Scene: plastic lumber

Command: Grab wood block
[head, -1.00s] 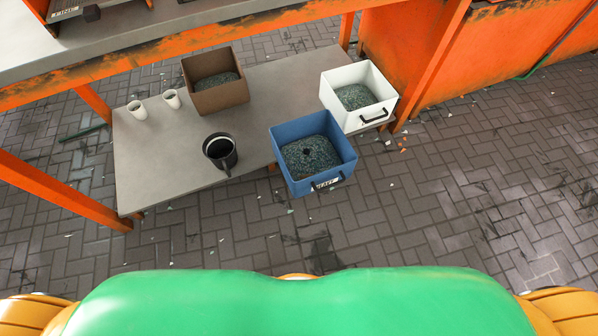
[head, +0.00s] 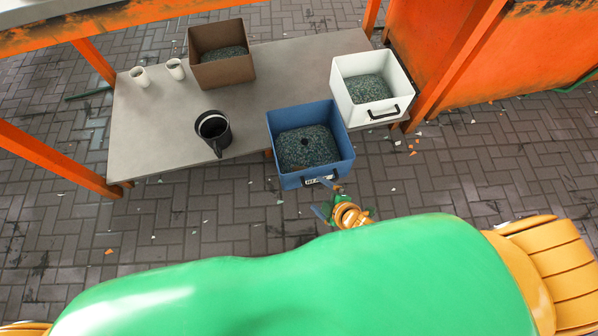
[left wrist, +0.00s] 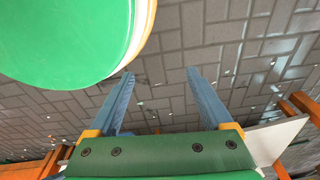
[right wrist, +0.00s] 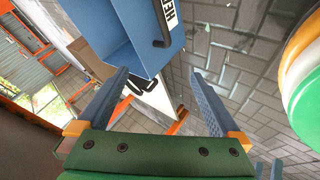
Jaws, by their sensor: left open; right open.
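I cannot make out a wood block in any view. A blue bin (head: 337,172) with a black handle and dark granules in it stands at the shelf's front edge in the head view; a small dark spot (head: 304,142) shows on the granules, too small to identify. My right gripper (head: 326,200) is just in front of this bin, low and partly hidden by my arm. In the right wrist view the right gripper (right wrist: 158,73) is open and empty, with the blue bin (right wrist: 120,40) beyond its fingers. My left gripper (left wrist: 160,74) is open and empty over the paved floor.
Orange posts (head: 60,160) frame the shelf. The paved floor in front is mostly clear, with small scraps.

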